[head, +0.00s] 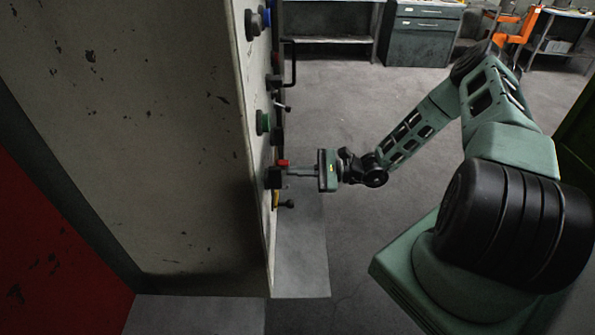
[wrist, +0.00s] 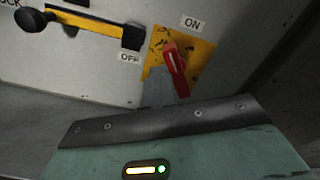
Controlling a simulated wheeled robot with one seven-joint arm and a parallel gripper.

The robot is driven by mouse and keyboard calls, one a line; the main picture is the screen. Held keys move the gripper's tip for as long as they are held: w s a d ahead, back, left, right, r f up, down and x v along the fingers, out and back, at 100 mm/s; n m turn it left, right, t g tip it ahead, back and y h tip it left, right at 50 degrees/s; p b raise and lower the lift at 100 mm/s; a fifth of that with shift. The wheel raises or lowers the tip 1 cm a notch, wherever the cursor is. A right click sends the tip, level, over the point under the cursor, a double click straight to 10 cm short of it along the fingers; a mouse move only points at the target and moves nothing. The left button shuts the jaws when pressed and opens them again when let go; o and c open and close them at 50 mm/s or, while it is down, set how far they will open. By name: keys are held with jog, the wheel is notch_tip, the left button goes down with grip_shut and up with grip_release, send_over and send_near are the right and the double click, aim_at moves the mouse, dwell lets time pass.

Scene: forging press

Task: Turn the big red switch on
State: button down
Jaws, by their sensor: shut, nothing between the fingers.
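The big red switch (wrist: 173,68) sits on a yellow plate (wrist: 203,52) on the panel, between an OFF label at its lower left and an ON label at its upper right. Its lever leans slightly left of upright in the wrist view. In the head view the red switch (head: 283,162) shows small at the panel's edge. My gripper (head: 284,172) reaches the panel there, its fingers shut and right at the switch. In the wrist view the fingers (wrist: 160,88) end at the lever's lower left side. I cannot tell whether they touch it.
A black knob on a yellow slotted bar (wrist: 85,28) lies left of the switch. Above it on the panel are a green button (head: 263,122), a black handle (head: 291,62) and a blue-ringed knob (head: 259,22). Open floor (head: 355,110) lies right of the panel.

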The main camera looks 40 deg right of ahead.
jog(key=shift+w+d+r, duration=0.15)
jog(key=shift+w+r, duration=0.15)
jog(key=shift+r, duration=0.15)
dwell(0.7)
jog(key=shift+d+r+p, duration=0.15)
jog(key=shift+p, duration=0.25)
jog(key=v, duration=0.8)
dwell(0.3)
jog(key=shift+s, duration=0.15)
dwell(0.4)
